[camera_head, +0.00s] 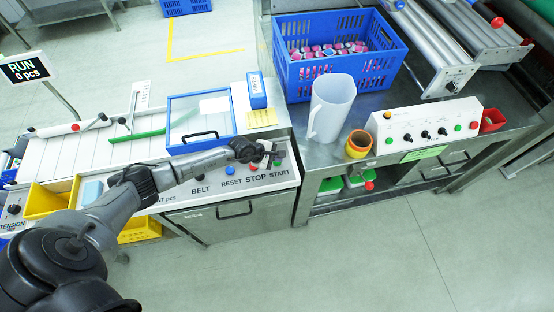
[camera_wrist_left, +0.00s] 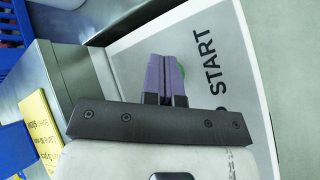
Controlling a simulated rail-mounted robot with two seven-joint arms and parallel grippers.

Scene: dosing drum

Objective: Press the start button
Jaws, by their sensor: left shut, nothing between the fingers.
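The control panel carries the label START (camera_head: 279,175), with RESET, STOP and BELT labels to its left. The green start button (camera_wrist_left: 182,73) shows in the left wrist view as a sliver of green, mostly hidden behind the fingers beside the word START. My left gripper (camera_head: 272,152) is over the right end of the panel, at the start button. In the left wrist view its purple fingers (camera_wrist_left: 165,75) are closed together with nothing between them. Whether they touch the button I cannot tell. My right gripper is out of view.
A display (camera_head: 25,69) reads RUN 0 pcs. A blue crate (camera_head: 291,77) of pink-and-blue pieces, a clear jug (camera_head: 330,107) and a white control box (camera_head: 425,130) stand on the steel table to the right.

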